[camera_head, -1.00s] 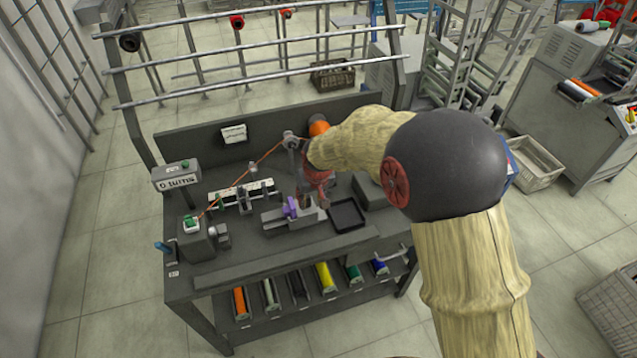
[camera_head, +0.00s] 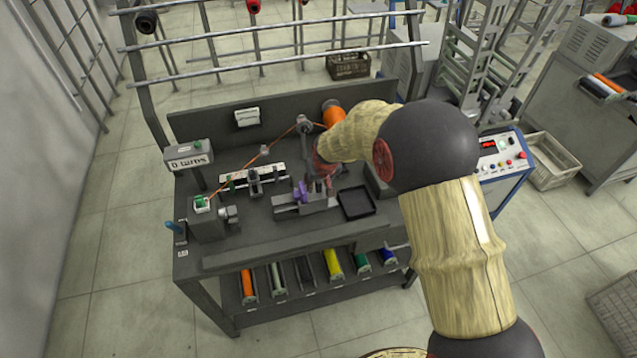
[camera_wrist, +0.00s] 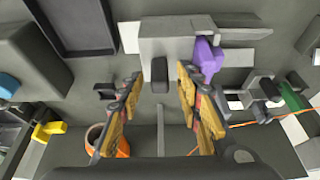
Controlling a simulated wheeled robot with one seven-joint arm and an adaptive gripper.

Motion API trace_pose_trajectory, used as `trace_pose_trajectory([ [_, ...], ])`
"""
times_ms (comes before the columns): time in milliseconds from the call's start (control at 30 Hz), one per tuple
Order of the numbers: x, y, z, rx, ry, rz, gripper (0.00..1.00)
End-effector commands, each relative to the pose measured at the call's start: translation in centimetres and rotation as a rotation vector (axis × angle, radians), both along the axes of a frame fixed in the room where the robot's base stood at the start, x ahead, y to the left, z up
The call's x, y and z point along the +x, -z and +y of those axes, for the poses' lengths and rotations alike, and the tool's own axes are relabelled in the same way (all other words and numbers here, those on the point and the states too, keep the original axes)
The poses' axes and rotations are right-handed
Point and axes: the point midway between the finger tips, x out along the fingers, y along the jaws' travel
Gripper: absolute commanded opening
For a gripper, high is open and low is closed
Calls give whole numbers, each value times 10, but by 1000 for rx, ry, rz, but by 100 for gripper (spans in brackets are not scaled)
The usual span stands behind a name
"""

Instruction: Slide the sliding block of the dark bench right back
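The dark bench (camera_head: 270,238) stands in the middle of the head view. On it is a grey slide fixture (camera_head: 290,211) with a purple piece (camera_head: 300,192). In the wrist view I see a grey block (camera_wrist: 172,24) with a dark upright knob (camera_wrist: 160,75), which looks like the sliding block, and the purple piece (camera_wrist: 207,62) beside it. My gripper (camera_wrist: 157,84) is open, one finger on each side of the knob, with visible gaps; contact is not seen. In the head view my gripper (camera_head: 319,178) is over the fixture, partly hidden by my arm.
A black tray (camera_head: 357,203) lies right of the fixture. A white-scaled rail (camera_head: 236,182) is left of it. An orange thread (camera_head: 285,136) runs across the bench to a wheel post (camera_head: 303,122). A winder box (camera_head: 206,221) stands front left. Coloured spools fill the lower shelf.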

Motion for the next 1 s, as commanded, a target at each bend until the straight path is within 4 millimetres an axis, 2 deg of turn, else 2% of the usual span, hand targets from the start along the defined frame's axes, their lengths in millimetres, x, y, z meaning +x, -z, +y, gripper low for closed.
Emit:
trace_pose_trajectory([
  [100, 0, 0, 0, 0, 0, 0, 34],
  [700, 0, 0, 0, 0, 0, 0, 0],
  [1000, 0, 0, 0, 0, 0, 0, 0],
])
